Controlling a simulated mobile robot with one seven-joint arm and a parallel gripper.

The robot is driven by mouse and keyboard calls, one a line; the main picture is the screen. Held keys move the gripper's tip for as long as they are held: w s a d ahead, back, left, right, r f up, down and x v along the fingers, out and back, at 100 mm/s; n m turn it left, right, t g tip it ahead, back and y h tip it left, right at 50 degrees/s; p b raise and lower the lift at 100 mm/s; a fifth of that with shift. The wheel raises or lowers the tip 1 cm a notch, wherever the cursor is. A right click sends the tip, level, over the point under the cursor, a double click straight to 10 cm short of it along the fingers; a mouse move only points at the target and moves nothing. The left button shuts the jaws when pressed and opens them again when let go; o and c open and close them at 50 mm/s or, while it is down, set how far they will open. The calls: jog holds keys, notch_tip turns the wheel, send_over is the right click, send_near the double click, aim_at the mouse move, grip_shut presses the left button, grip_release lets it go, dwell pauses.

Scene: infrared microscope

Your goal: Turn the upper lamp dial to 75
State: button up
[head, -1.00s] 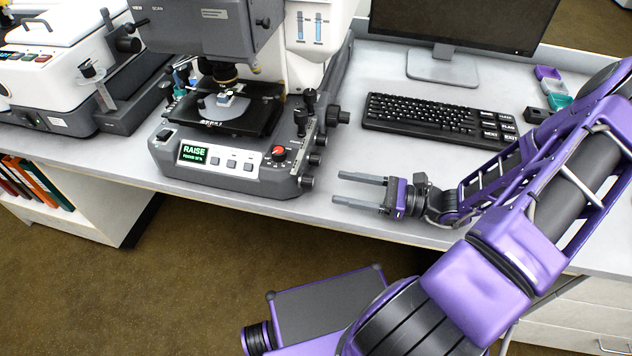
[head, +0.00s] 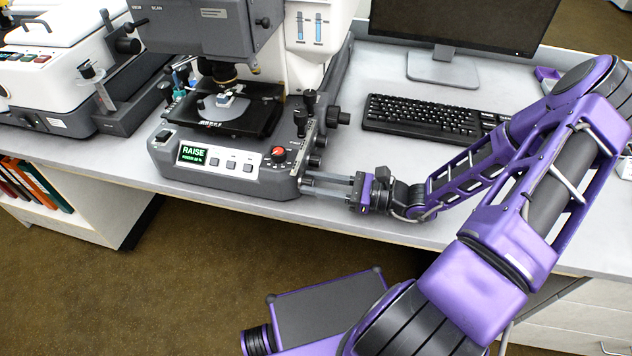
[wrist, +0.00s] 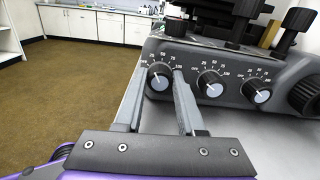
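Three black dials with pale faces and printed scales sit in a row on the right side of the microscope base (wrist: 230,68). They are a left dial (wrist: 160,76), a middle dial (wrist: 210,84) and a right dial (wrist: 257,91) in the wrist view. My gripper (wrist: 161,80) has one finger on each side of the left dial, and the fingers appear to touch it. In the head view my gripper (head: 304,184) reaches the front right corner of the base. I cannot read which dial is labelled upper lamp, nor the left dial's exact setting.
A large black knob (wrist: 306,97) is beyond the right dial. A keyboard (head: 420,117) and monitor (head: 460,20) stand behind my arm.

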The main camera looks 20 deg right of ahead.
grip_shut()
jog(key=shift+r+m+p, duration=0.1)
jog(key=shift+m+p, duration=0.2)
jog(key=shift+p, duration=0.15)
jog(key=shift+r+m+p, duration=0.1)
jog(key=shift+m+p, duration=0.4)
jog(key=shift+p, duration=0.2)
jog(key=shift+m+p, duration=1.2)
jog(key=shift+p, duration=0.05)
jog(key=m+p, duration=0.2)
jog(key=m, duration=0.2)
jog(key=shift+p, duration=0.35)
jog(key=shift+f+m+p, duration=0.2)
jog(key=shift+m+p, duration=0.45)
jog(key=shift+m, duration=1.15)
jog(key=shift+d, duration=0.1)
